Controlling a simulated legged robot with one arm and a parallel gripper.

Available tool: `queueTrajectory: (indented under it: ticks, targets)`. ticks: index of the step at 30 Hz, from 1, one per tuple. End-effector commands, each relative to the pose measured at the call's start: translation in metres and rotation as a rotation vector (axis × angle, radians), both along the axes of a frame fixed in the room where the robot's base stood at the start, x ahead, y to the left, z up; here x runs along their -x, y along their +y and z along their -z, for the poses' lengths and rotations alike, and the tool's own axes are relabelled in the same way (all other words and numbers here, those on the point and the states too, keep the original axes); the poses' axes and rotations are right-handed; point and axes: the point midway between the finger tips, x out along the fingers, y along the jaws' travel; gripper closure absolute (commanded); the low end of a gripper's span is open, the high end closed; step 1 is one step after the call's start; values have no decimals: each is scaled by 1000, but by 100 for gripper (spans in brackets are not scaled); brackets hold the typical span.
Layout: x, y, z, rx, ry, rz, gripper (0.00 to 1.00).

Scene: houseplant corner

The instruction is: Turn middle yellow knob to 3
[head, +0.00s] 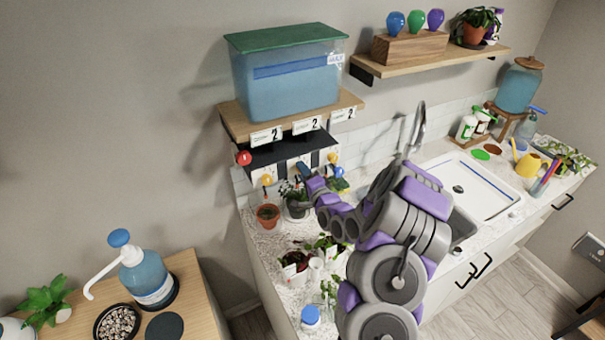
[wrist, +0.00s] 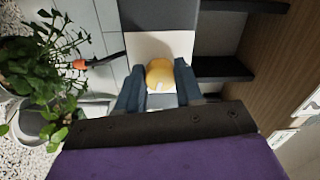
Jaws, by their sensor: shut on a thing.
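A yellow knob (wrist: 160,73) on a pale plate (wrist: 160,47) sits between the fingers of my gripper (wrist: 159,86) in the wrist view. The gripper is shut on it. In the head view my gripper (head: 303,170) reaches the panel under the small shelf and hides the middle knob. Other yellow knobs show to the left (head: 267,180) and right (head: 333,158) of it. Three labels hang on the shelf edge, left (head: 266,138), middle (head: 307,125) and right (head: 343,114), each reading 2. The held knob's setting mark is not readable.
A blue tank with a green lid (head: 288,70) stands on the small shelf (head: 238,122). A red knob (head: 243,158) sticks out at left. Potted plants (head: 268,215) crowd the counter below; leaves (wrist: 45,70) are close at the wrist view's left. The sink (head: 470,185) is at right.

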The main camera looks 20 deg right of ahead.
Motion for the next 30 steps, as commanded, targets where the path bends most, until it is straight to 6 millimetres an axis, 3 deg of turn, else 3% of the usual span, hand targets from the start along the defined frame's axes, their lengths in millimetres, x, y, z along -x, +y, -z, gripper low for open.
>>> queueTrajectory:
  ticks: [12,30]
  targets:
    - [0,-3,1,-205,8,5,95]
    - [0,-4,3,-241,13,6,95]
